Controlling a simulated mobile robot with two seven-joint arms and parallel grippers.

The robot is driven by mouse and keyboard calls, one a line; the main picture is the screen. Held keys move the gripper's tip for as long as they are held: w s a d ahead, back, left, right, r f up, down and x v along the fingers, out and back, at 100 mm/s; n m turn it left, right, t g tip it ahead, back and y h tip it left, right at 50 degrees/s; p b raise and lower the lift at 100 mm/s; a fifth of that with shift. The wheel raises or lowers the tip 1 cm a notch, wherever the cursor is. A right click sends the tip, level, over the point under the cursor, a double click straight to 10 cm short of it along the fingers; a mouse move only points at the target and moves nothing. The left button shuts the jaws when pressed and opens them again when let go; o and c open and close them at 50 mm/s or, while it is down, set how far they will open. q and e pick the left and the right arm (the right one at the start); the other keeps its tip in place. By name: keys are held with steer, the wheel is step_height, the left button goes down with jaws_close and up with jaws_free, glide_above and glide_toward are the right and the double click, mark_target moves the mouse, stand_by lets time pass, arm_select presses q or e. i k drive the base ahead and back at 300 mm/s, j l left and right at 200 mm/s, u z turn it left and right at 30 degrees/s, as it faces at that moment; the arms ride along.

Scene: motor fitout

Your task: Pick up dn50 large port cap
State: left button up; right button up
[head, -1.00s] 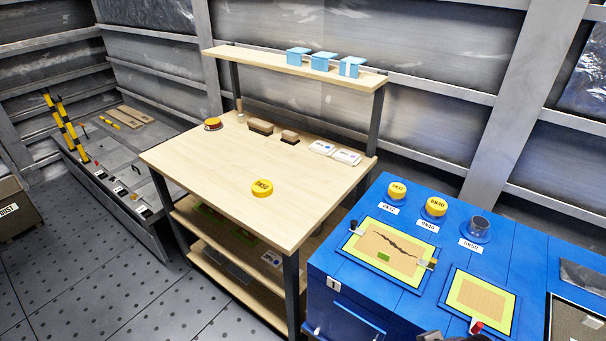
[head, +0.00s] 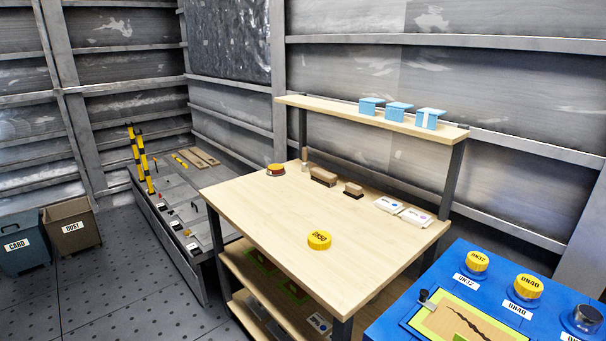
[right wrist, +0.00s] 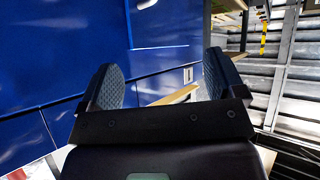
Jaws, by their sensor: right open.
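The yellow DN50 cap (head: 319,240) lies alone on the wooden workbench (head: 270,215), towards its front edge, in the head view. On the blue cabinet (head: 455,262) at the right stand a yellow DN32 cap (head: 477,262), a yellow DN40 cap (head: 527,287) and a dark round piece (head: 586,318), cut by the frame edge. My right gripper (right wrist: 160,88) shows in its wrist view, open with nothing between its two padded fingers, beside a blue panelled surface. Neither gripper shows in the head view.
The bench also holds an orange-topped round item (head: 275,170), brown brushes (head: 323,177) and white packs (head: 388,205). A shelf (head: 360,112) with blue boxes overhangs its back. Bins (head: 70,228) stand at the far left. The floor at the left (head: 130,280) is clear.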

mark_target(318, 240)
steer(key=i+j+z, duration=0.1)
steer(key=i+j, duration=0.25)
steer(key=j, duration=0.25)
steer(key=i+j+z, duration=0.15)
steer(key=j, duration=0.15)
steer(key=i+j, duration=0.15)
steer(key=j, duration=0.2)
steer(key=i+j+z, duration=0.15)
steer(key=j, duration=0.2)
steer(key=i+j, duration=0.15)
steer(key=j, duration=0.2)
steer(key=l+z, duration=0.05)
